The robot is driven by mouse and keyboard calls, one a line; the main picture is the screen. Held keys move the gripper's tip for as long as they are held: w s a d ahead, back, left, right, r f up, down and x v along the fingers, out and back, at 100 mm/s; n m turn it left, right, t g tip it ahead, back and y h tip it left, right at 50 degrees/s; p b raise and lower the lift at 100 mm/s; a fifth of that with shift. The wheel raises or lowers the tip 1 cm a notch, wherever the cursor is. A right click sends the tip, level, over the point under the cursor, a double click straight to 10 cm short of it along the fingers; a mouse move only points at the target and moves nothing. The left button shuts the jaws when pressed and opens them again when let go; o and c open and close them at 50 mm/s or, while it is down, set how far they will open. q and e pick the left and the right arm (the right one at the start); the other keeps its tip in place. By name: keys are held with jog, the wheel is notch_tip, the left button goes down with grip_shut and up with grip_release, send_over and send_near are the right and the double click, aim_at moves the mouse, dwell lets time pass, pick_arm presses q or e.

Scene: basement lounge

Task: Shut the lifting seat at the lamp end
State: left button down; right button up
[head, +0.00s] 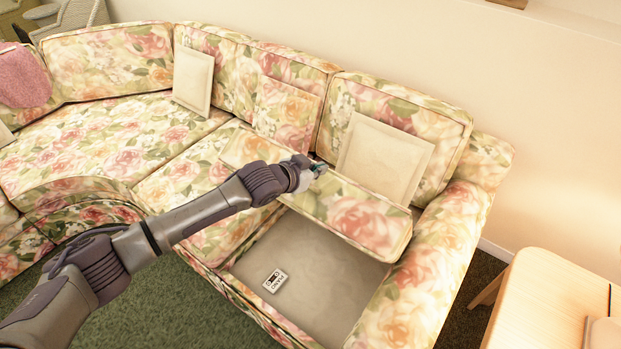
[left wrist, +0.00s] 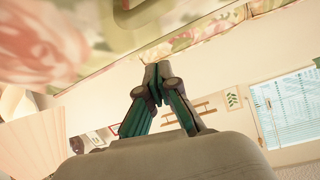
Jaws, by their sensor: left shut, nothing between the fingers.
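The lifting seat (head: 360,215) is a floral cushion at the right end of the sofa. It stands tilted up, its front edge raised, with the storage well (head: 300,255) open below it. A small cassette with a pale label (head: 275,281) lies in the well. My left gripper (head: 318,169) is shut and empty at the left part of the raised seat, by its upper edge; I cannot tell whether it touches. The left wrist view shows the shut fingers (left wrist: 154,85) with floral fabric (left wrist: 180,35) close by. My right gripper is not in view.
A cream cushion (head: 385,158) leans on the backrest behind the lifting seat. A wooden side table (head: 550,295) stands at the right, past the sofa arm (head: 445,250). Another cream cushion (head: 193,80) rests further left. Green carpet (head: 165,312) is clear in front.

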aim_at(311, 188)
pick_arm(q)
jog(key=shift+s+a+f+p, duration=0.7)
jog(key=shift+s+f+p, duration=0.1)
jog(key=shift+s+f, duration=0.1)
jog(key=shift+s+a+f, duration=0.1)
jog(key=shift+a+f, duration=0.2)
jog(key=shift+f, duration=0.15)
